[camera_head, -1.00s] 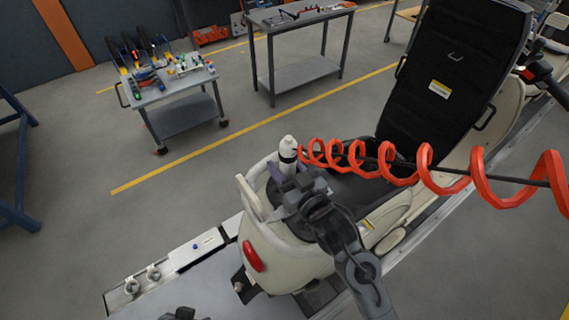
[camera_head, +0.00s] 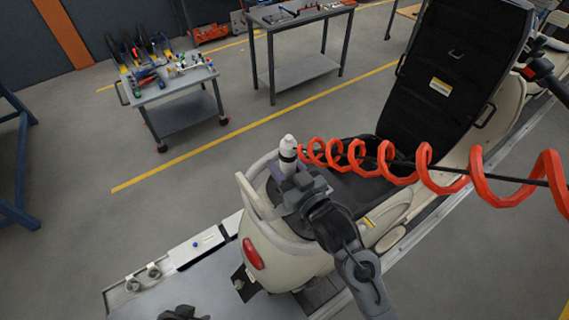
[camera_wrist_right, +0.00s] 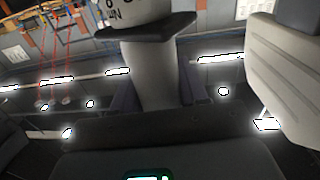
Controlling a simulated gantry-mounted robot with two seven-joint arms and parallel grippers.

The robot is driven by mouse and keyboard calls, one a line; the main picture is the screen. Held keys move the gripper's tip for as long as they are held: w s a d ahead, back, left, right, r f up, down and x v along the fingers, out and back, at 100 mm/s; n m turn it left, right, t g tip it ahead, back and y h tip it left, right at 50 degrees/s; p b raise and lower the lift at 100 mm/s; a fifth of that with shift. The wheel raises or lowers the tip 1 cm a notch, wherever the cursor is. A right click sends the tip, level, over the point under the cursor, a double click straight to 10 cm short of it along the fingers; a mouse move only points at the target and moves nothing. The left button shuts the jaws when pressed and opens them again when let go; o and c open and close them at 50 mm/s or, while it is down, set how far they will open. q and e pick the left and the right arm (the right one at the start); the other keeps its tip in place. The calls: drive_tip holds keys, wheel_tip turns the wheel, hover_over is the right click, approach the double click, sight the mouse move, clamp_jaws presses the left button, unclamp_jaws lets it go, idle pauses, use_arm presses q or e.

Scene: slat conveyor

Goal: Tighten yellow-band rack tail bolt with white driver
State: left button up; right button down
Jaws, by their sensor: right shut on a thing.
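The white driver (camera_head: 288,152) stands roughly upright above the scooter's tail, with a dark ring round its body. My right gripper (camera_head: 287,184) is shut on it. In the right wrist view the driver's pale body (camera_wrist_right: 150,75) runs between the two fingers, below a dark collar. The cream rack (camera_head: 247,190) loops round the scooter's tail, just left of the driver and gripper. I cannot make out a yellow band on it. The tail bolt and the driver's tip are hidden. A dark piece at the bottom edge looks like my left gripper (camera_head: 183,313); its jaws are unclear.
The cream scooter (camera_head: 285,262) with a red tail light sits on the conveyor (camera_head: 190,290). A red coiled hose (camera_head: 425,165) hangs across its seat. A tall black panel (camera_head: 452,85) rises behind. A tool cart (camera_head: 175,90) and a grey table (camera_head: 300,20) stand beyond open floor.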

drive_tip(key=shift+f, duration=0.5)
idle(0.4)
drive_tip(key=shift+f, duration=0.2)
idle(0.4)
idle(0.4)
idle(0.4)
drive_tip(key=shift+f, duration=0.15)
idle(0.3)
drive_tip(key=shift+p, duration=0.45)
